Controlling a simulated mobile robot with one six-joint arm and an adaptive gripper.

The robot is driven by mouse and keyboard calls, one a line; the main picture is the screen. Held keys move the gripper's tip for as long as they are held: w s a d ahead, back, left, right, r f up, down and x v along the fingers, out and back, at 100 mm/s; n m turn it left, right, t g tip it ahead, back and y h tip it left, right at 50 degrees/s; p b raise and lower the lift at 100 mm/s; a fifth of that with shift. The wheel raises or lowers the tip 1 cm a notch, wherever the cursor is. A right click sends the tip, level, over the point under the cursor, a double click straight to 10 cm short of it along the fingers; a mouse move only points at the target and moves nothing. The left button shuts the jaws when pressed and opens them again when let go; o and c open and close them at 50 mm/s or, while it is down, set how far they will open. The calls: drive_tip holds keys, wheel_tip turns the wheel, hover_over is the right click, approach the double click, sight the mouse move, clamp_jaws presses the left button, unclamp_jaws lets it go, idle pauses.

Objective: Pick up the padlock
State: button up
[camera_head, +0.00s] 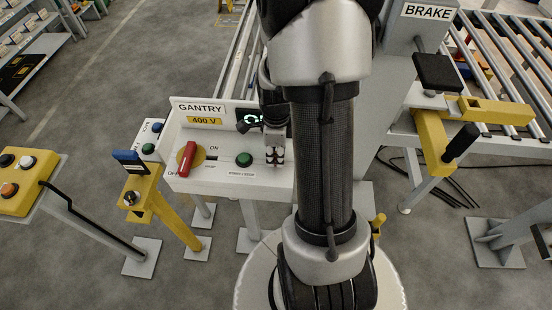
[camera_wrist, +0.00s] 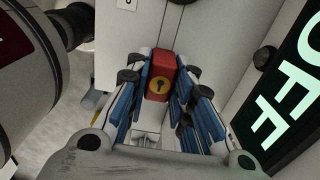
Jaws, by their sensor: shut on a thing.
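The padlock (camera_wrist: 161,86) is a small red block with a yellow plate and a dark keyhole, in the middle of the wrist view. My gripper (camera_wrist: 160,74) has its blue-and-white fingers on both sides of the padlock, closed on it. In the head view my gripper (camera_head: 275,154) is small, at the right part of the white gantry panel (camera_head: 225,182), partly covered by my own arm. Whether the padlock is clear of the panel cannot be told; its shackle is not visible.
The panel carries a red rotary switch (camera_head: 187,158) and a green button (camera_head: 244,159). A lit display (camera_wrist: 285,95) reading OFF is close on the right in the wrist view.

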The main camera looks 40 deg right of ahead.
clamp_jaws()
drive_tip(key=shift+r, duration=0.1)
